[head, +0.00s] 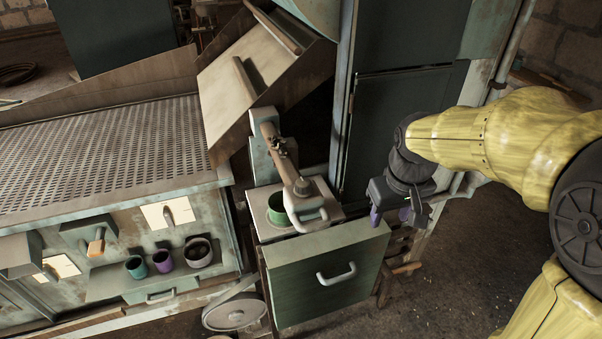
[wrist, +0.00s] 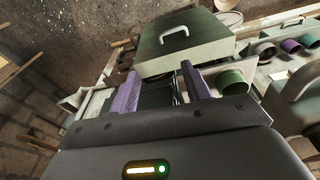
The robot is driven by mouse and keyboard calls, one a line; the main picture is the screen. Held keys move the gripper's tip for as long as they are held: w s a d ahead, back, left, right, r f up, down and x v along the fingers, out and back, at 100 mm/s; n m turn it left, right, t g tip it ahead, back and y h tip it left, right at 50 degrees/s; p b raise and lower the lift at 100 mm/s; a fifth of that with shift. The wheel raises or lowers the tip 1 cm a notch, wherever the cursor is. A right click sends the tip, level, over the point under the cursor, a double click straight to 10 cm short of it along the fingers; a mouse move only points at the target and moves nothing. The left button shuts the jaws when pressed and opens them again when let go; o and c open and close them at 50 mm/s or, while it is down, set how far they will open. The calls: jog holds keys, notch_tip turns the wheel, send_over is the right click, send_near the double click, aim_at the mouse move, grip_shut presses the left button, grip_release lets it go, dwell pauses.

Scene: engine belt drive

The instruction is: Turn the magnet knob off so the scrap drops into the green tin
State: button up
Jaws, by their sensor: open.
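The green tin (head: 277,207) stands upright on a pale stand, and it also shows in the wrist view (wrist: 232,82), just right of my fingers. A long metal arm (head: 285,165) slopes down beside the tin, with small dark scrap-like bits (head: 277,144) along its upper part. A rounded grey piece (head: 302,187) sits near its lower end, above a curved handle (head: 311,222); I cannot tell which part is the magnet knob. My gripper (head: 391,214) is open and empty, with purple fingers. It hangs to the right of the tin, apart from it; it also shows in the wrist view (wrist: 162,88).
A green box front with a handle (head: 325,280) is below the stand. A teal cup (head: 136,267), a purple cup (head: 162,260) and a grey cup (head: 198,252) stand on a shelf at left. A perforated table (head: 100,145) lies behind. A tall dark cabinet (head: 400,110) stands behind my gripper.

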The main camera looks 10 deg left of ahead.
jog(key=w+a+r+n+p, duration=0.1)
jog(key=a+r+n, duration=0.2)
jog(key=a+r, duration=0.25)
jog(key=w+a+r+n, duration=0.2)
jog(key=a+r, duration=0.2)
jog(key=r, duration=0.2)
notch_tip(320, 180, up, 14)
jog(key=n+g, duration=0.2)
jog(key=n, duration=0.3)
send_over(303, 181)
jog(key=shift+p, duration=0.45)
jog(key=shift+f, duration=0.15)
notch_tip(303, 181, down, 17)
jog(key=shift+f, duration=0.15)
jog(key=shift+c, duration=0.2)
jog(key=c, duration=1)
